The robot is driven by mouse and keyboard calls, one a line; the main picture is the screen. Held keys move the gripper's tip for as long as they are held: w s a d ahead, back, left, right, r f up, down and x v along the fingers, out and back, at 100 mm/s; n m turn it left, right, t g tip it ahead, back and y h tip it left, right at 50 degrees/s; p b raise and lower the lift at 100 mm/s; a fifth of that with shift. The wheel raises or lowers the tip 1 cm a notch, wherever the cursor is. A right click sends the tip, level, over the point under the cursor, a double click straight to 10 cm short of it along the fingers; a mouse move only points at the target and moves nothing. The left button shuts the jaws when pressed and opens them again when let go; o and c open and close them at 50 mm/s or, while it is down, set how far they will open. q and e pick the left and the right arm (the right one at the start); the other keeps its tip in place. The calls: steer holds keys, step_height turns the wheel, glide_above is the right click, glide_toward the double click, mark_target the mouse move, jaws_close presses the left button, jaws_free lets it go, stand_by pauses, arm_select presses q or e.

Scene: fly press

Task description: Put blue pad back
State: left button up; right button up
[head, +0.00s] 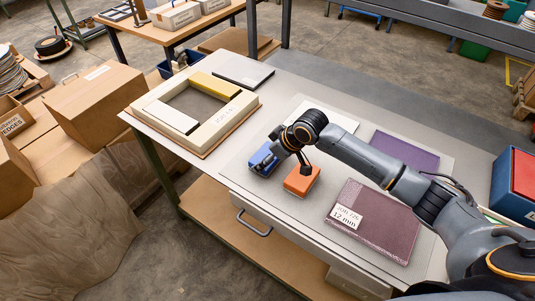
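The blue pad (261,162) is a small block on the grey work mat, near the middle of the head view. My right gripper (272,152) comes in from the right and reaches down over it; its fingers are small and dark, and I cannot tell whether they are closed on the pad. The gripper hides part of the pad's top. An orange pad (301,183) with a dark part on top lies just right of it. My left gripper is not in view.
A cream frame (228,120) with a yellow bar (215,85) and a white bar (171,117) stands at left. Purple sheets (405,150), a maroon plate (374,221) and a blue bin (512,193) are at right.

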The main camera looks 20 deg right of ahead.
steer(key=o, duration=0.8)
steer(key=shift+f, duration=0.1)
steer(key=shift+c, duration=0.2)
steer(key=shift+r, duration=0.2)
steer(key=v, duration=1.2)
steer(key=shift+b, duration=0.4)
steer(key=shift+f, duration=0.1)
